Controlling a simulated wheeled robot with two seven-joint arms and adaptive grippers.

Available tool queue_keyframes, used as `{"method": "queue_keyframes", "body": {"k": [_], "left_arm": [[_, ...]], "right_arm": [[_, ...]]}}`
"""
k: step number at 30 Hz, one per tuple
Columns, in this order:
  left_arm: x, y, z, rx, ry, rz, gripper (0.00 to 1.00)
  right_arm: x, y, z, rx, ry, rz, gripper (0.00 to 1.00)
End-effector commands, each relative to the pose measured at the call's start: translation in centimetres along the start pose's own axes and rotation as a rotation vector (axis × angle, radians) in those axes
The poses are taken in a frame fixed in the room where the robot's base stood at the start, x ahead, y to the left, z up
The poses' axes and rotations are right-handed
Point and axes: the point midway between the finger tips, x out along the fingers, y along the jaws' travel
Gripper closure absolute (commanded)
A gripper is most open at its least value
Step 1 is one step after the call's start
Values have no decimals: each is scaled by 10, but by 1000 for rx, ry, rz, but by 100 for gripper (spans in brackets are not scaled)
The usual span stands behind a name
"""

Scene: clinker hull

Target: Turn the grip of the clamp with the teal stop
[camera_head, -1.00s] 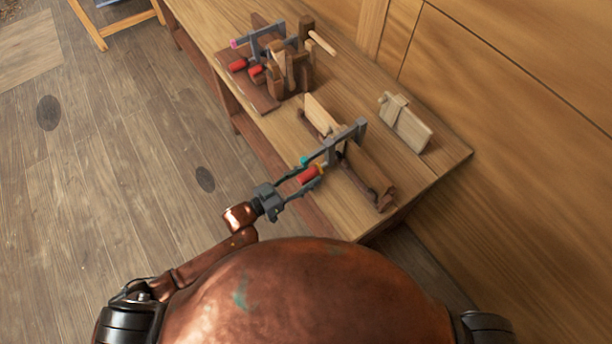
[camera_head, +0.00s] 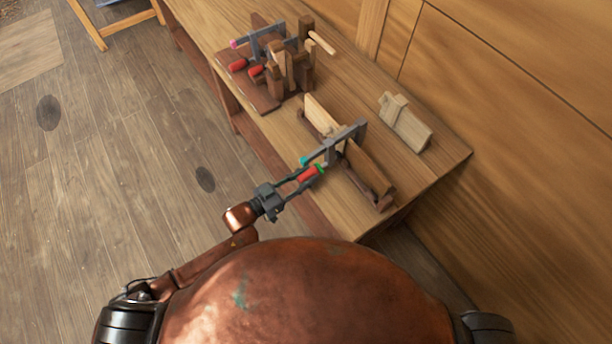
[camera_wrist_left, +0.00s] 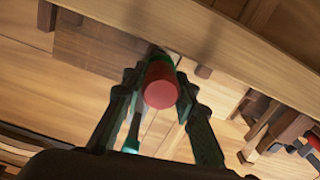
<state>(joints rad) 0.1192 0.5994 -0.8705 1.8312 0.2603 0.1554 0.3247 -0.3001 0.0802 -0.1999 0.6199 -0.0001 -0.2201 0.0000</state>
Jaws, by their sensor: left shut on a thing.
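The clamp (camera_head: 345,135) is a grey bar clamp set on a wooden plank piece at the near end of the bench. Its teal stop (camera_head: 304,161) sits at the end of the bar, beside its red grip (camera_head: 307,174). A green band shows at the grip's far end (camera_head: 320,168). My left gripper (camera_head: 302,177) is shut on the red grip, with a finger along either side. In the left wrist view the red grip (camera_wrist_left: 161,88) shows end-on between the fingers, and a teal piece (camera_wrist_left: 134,132) shows by the left finger. My right gripper is out of view.
The wooden bench (camera_head: 425,175) carries another clamp with a pink stop (camera_head: 234,43) and red grips (camera_head: 238,65), among brown wooden blocks. A pale wooden block (camera_head: 405,122) lies at the back right, against the wall side.

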Motion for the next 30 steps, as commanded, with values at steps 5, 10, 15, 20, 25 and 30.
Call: {"method": "queue_keyframes", "body": {"k": [5, 10, 15, 20, 25, 30], "left_arm": [[0, 1, -1, 82, 1, -8, 98], [0, 0, -1, 200, 1, -18, 98], [0, 1, 0, 314, 0, -27, 98], [0, 1, -1, 403, 1, -35, 98], [0, 1, 0, 463, 1, -39, 98], [0, 1, 0, 490, 1, -41, 98]], "right_arm": [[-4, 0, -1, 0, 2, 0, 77], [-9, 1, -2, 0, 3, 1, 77], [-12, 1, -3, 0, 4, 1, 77], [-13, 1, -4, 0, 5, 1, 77], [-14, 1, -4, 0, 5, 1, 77], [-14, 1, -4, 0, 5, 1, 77]]}}
